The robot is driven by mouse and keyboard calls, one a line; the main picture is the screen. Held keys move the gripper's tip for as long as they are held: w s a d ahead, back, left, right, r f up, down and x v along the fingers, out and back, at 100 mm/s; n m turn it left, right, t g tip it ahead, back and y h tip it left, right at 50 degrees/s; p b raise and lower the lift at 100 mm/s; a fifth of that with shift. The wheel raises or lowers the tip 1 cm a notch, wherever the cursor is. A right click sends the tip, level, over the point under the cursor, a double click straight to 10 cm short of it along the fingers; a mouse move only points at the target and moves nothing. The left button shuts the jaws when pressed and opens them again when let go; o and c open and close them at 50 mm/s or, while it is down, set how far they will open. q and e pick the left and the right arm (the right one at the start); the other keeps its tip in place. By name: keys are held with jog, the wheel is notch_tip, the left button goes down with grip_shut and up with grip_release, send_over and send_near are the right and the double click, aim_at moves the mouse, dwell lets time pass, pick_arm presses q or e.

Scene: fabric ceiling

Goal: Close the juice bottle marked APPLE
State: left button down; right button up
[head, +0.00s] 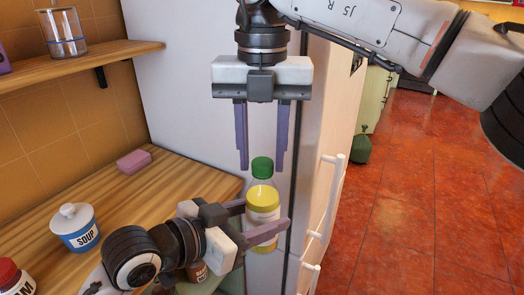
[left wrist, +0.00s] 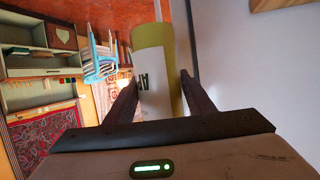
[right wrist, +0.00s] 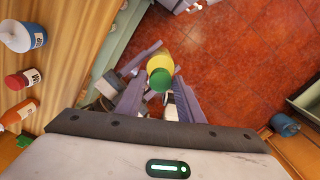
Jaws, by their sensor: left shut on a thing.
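The juice bottle (head: 261,196) has yellow contents, a pale label and a green cap (head: 262,167) on its top. It stands upright in the air just past the counter's end. How tightly the cap sits cannot be seen. My left gripper (head: 264,221) is shut on the bottle's body from the side. In the left wrist view the label (left wrist: 146,82) shows dark letters only in part, between the fingers. My right gripper (head: 262,170) points down from above, open, with its fingers on either side of the cap. The right wrist view shows the green cap (right wrist: 160,79) between them, apparently untouched.
The wooden counter (head: 165,190) holds a SOUP jar (head: 77,228), a red-lidded jar (head: 12,278) and a pink block (head: 134,161). A white fridge-like cabinet with handles (head: 330,205) stands close behind the bottle. Open red tiled floor (head: 430,190) lies to the right.

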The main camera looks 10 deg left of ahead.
jog(key=shift+o, duration=0.9)
jog(key=shift+r, duration=2.3)
jog(key=shift+c, duration=0.4)
jog(key=n, duration=0.3)
jog(key=r+n, duration=0.1)
jog(key=n, duration=0.2)
jog(key=shift+s+r, duration=0.1)
jog(key=shift+r, duration=0.1)
notch_tip(320, 180, up, 2)
jog(key=n, duration=0.6)
jog(key=shift+n, duration=0.4)
jog(key=shift+f, duration=0.1)
